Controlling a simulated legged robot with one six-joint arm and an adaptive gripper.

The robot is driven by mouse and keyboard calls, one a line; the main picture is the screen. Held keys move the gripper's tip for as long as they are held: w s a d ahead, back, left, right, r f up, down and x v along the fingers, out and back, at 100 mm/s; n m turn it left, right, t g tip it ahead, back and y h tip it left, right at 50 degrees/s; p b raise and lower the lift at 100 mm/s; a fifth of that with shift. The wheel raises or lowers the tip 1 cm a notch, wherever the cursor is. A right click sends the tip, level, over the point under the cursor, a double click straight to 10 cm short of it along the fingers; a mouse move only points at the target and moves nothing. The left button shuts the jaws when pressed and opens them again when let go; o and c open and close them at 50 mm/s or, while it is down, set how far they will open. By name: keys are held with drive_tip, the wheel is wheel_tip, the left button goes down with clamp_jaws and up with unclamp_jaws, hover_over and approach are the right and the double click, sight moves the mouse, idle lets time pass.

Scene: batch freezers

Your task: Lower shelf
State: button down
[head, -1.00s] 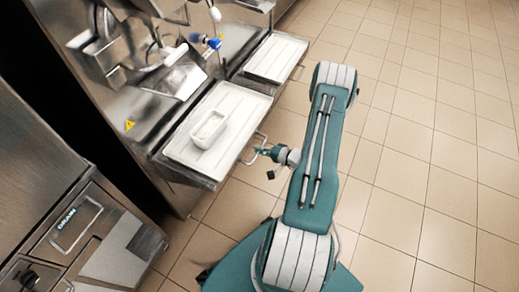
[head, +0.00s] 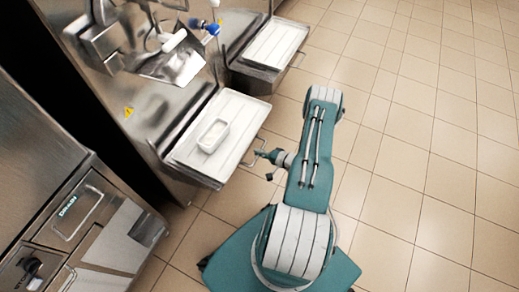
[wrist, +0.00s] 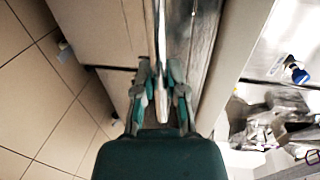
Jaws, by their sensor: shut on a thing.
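The shelf (head: 235,117) is a light, flat tray in a metal frame on the front of the middle freezer. A small white tub (head: 213,136) stands on it. A metal loop handle (head: 255,149) sticks out from its right side. My gripper (head: 263,156) is at this handle, small in the head view. In the wrist view my gripper (wrist: 160,92) has its two teal fingers close on either side of a thin metal bar (wrist: 160,60), shut on the handle. The exact finger contact is partly blurred.
A second freezer's shelf (head: 274,45) stands farther back. A steel machine marked DRAIN (head: 68,206) is at the left front. The freezer spout (head: 177,62) hangs over the shelf's back. The tiled floor (head: 420,150) on the right is clear.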

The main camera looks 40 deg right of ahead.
drive_tip(key=shift+s+a+f, duration=0.15)
drive_tip(key=shift+a+f, duration=0.15)
drive_tip(key=shift+f, duration=0.1)
drive_tip(key=c, duration=0.7)
unclamp_jaws()
drive_tip(key=shift+d, duration=0.2)
drive_tip(key=shift+d+r, duration=0.1)
drive_tip(key=v, duration=1.1)
drive_tip(key=shift+s+r, duration=0.1)
drive_tip(key=shift+s, duration=0.25)
drive_tip(key=shift+w+d+r, duration=0.1)
